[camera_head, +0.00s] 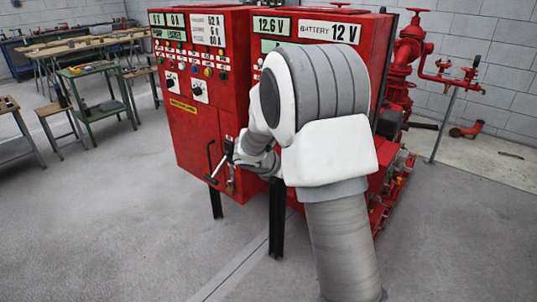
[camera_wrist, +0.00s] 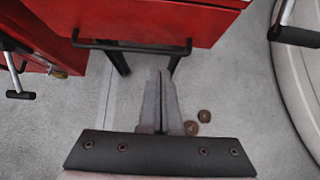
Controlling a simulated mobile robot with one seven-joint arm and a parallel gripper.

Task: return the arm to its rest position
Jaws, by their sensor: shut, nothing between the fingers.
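My arm (camera_head: 335,160), white and grey, rises from the bottom in the head view and bends over in front of the red cabinet (camera_head: 205,110). Its far end points down toward the cabinet's lower front, and my fingers cannot be made out there. In the wrist view my gripper (camera_wrist: 161,75) has its two fingers together with nothing between them. The fingers point toward the cabinet's underside and a black bar handle (camera_wrist: 130,47), over the grey floor. They appear apart from the handle, though the exact gap is hard to judge.
Levers with black grips show at the left (camera_wrist: 20,95) and right (camera_wrist: 295,36) in the wrist view. The cabinet stands on black legs (camera_head: 277,225). Workbenches (camera_head: 95,90) stand at the back left, red pipework (camera_head: 405,60) at the right. The floor at front left is clear.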

